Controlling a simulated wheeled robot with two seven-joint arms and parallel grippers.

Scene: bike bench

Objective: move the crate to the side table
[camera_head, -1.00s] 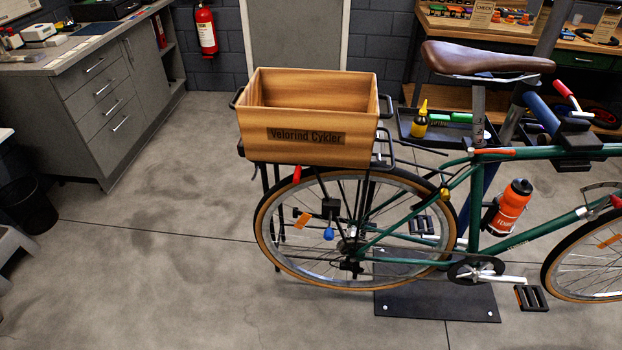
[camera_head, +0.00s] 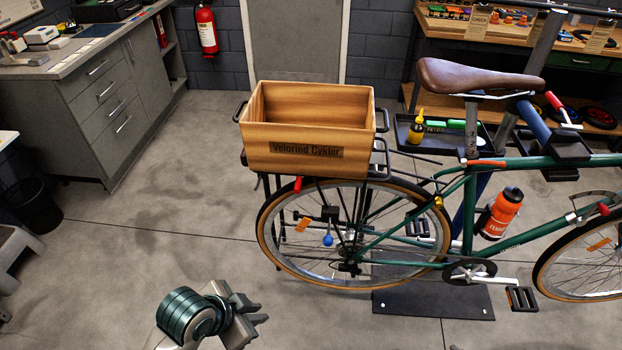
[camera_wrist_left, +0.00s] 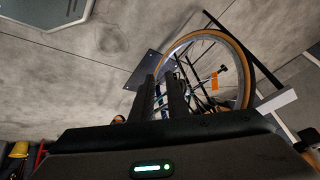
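The crate (camera_head: 308,145) is a light wooden box marked "Velorind Cykler". It sits upright and empty-looking on the rack over the bike's rear wheel, with dark handles (camera_head: 382,120) at its ends. My left gripper (camera_head: 262,310) is below the crate and in front of the rear wheel, well apart from both. Its two dark fingers also show in the left wrist view (camera_wrist_left: 162,98), a narrow gap between them and nothing held. My right gripper is out of view. A pale tabletop corner (camera_head: 6,138) shows at the left edge; I cannot tell whether it is the side table.
The green bike (camera_head: 455,215) stands over a dark floor plate (camera_head: 435,300). A tool tray (camera_head: 410,146) with a yellow bottle is close right of the crate. Drawers (camera_head: 110,100), a black bin (camera_head: 35,205) and a grey step (camera_head: 12,250) stand left. The floor between is clear.

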